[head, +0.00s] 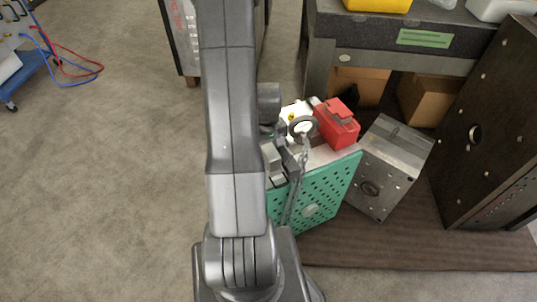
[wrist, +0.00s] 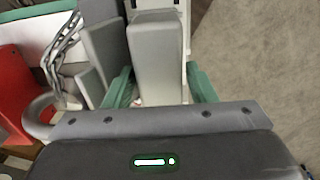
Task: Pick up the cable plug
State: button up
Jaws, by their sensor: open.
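I cannot tell for certain which thing is the cable plug. A red block (head: 338,122) with a raised top sits on the green-sided mould base (head: 318,200), and shows at the left edge of the wrist view (wrist: 14,95). Pale grey blocks lie beside it, one (wrist: 106,48) left of my gripper (wrist: 158,60) in the wrist view. My gripper is open over the mould base. In the head view my arm hides most of it.
A metal ring (head: 303,127) and a chain (head: 300,165) lie close to the red block. A grey steel block (head: 392,165) and a tall dark plate (head: 490,135) stand to the right. A workbench (head: 400,45) stands behind.

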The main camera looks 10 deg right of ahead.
jog(key=shift+f, duration=0.15)
dwell(0.4)
jog(key=c, duration=1.1)
jog(key=shift+o, duration=0.2)
